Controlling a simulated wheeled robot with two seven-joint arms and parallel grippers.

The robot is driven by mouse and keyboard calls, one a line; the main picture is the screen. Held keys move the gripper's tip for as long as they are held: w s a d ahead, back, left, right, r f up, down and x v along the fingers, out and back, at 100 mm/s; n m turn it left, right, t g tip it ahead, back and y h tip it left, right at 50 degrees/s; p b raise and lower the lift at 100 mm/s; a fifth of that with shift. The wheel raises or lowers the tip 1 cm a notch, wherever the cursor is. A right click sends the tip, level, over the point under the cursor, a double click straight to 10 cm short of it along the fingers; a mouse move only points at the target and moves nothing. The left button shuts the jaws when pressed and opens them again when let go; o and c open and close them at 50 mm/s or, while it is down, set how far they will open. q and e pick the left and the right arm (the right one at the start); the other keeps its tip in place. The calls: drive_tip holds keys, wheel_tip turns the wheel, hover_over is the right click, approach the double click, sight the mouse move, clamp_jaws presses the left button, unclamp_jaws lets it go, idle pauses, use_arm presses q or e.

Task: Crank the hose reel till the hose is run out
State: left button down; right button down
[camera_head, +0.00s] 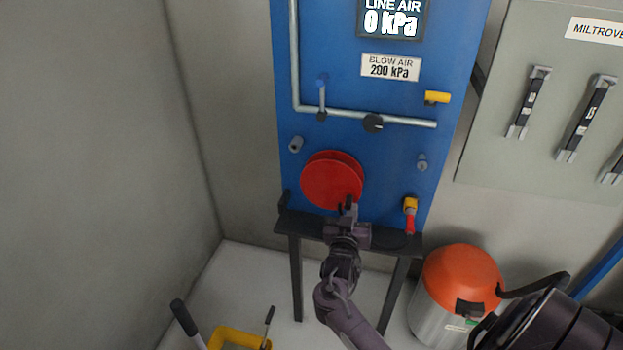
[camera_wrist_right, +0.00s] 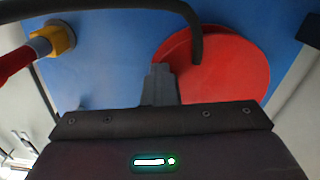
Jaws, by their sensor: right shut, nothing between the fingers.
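The red hose reel (camera_head: 331,180) is a round drum on the lower part of the blue panel (camera_head: 375,160). It also shows in the right wrist view (camera_wrist_right: 230,75), partly behind my gripper. My right gripper (camera_head: 348,205) is at the reel's lower right edge, fingers shut with nothing between them. A crank handle is not clearly visible; the gripper may hide it. A black hose (camera_wrist_right: 150,8) arcs across the top of the wrist view and ends in front of the reel. A yellow fitting with a red nozzle (camera_head: 410,215) hangs right of the reel. My left gripper is not in view.
A black shelf (camera_head: 300,224) on legs stands under the reel. An orange-topped vacuum (camera_head: 462,280) stands at the lower right. A grey cabinet (camera_head: 545,150) with black handles is at the right. A yellow item (camera_head: 238,338) lies on the floor at lower left.

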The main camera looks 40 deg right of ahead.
sight(335, 168)
wheel_tip(335, 168, up, 10)
drive_tip(key=p, duration=0.9)
drive_tip(key=shift+s+f, duration=0.1)
drive_tip(key=shift+f, duration=0.15)
drive_tip(key=shift+w+a+r+p, duration=0.3)
drive_tip(key=shift+w+r+p, duration=0.1)
drive_tip(key=shift+r, duration=0.2)
drive_tip(key=shift+w+a+r+p, duration=0.25)
drive_tip(key=shift+w+r+p, duration=0.1)
drive_tip(key=shift+r, duration=0.25)
drive_tip(key=w+a, duration=0.1)
drive_tip(key=w+a+r, duration=0.1)
drive_tip(key=shift+w+a+r, duration=0.2)
drive_tip(key=shift+w+r, duration=0.1)
drive_tip(key=shift+w, duration=0.05)
drive_tip(key=w+a, duration=0.2)
drive_tip(key=shift+w+a+r+b, duration=0.1)
drive_tip(key=shift+w+a+b, duration=0.05)
drive_tip(key=shift+w+b, duration=0.2)
drive_tip(key=c, duration=1.6)
unclamp_jaws()
drive_tip(key=shift+s, duration=0.1)
drive_tip(key=o, duration=0.8)
